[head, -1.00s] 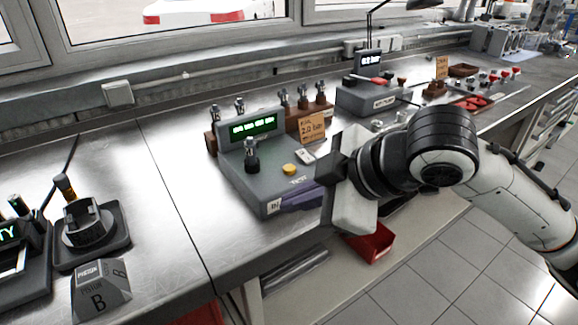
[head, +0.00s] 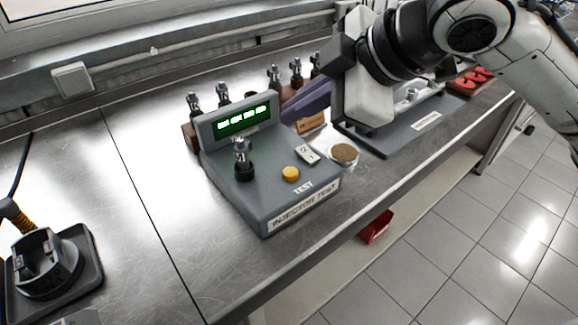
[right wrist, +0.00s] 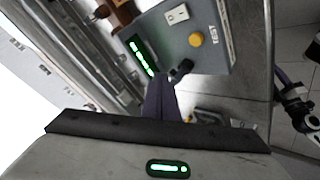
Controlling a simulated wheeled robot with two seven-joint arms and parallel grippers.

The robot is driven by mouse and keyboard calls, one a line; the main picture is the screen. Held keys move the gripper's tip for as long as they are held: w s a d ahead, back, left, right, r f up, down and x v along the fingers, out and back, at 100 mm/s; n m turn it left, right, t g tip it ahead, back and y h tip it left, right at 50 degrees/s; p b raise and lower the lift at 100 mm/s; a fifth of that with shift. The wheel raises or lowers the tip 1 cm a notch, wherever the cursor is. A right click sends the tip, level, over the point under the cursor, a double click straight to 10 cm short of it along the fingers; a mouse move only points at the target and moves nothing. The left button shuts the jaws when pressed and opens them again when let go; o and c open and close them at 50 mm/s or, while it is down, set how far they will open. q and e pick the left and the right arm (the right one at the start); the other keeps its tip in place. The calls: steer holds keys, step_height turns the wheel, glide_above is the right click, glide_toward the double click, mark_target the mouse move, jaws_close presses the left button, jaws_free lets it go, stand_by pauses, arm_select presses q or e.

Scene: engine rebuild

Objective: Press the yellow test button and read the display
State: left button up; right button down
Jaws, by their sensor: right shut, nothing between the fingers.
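The grey injector test box (head: 268,205) stands on the steel bench. The yellow test button (head: 290,174) is on its top near the front and shows unobstructed; it also appears in the right wrist view (right wrist: 196,40). The green-lit display (head: 243,119) is on the raised back panel; its characters are too small to read. An injector (head: 242,158) stands upright in the box's black socket. My right gripper (head: 290,108) is shut and empty, its purple fingers behind and right of the button, apart from it. In the right wrist view the fingers (right wrist: 160,98) overlap the display's lower end. My left gripper is not in view.
Several injectors (head: 274,77) stand in brown racks behind the box. An orange card (head: 310,122) and a dish with a brown disc (head: 343,152) are to its right. A grey tray (head: 385,146) lies farther right. A black holder (head: 95,275) is at left; bench between is clear.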

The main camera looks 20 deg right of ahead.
steer(key=f+b, duration=0.1)
steer(key=b, duration=0.7)
glide_above(296, 175)
step_height(296, 175, down, 6)
steer(key=shift+r, duration=0.15)
steer(key=shift+f, duration=0.3)
steer(key=shift+f+b, duration=0.5)
steer(key=shift+f, duration=0.3)
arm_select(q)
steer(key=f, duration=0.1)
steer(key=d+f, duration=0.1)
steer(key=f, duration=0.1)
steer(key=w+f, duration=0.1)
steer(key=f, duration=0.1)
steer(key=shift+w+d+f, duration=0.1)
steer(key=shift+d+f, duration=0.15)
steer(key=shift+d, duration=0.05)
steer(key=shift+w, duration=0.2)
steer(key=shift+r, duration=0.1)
arm_select(e)
steer(key=shift+f, duration=0.15)
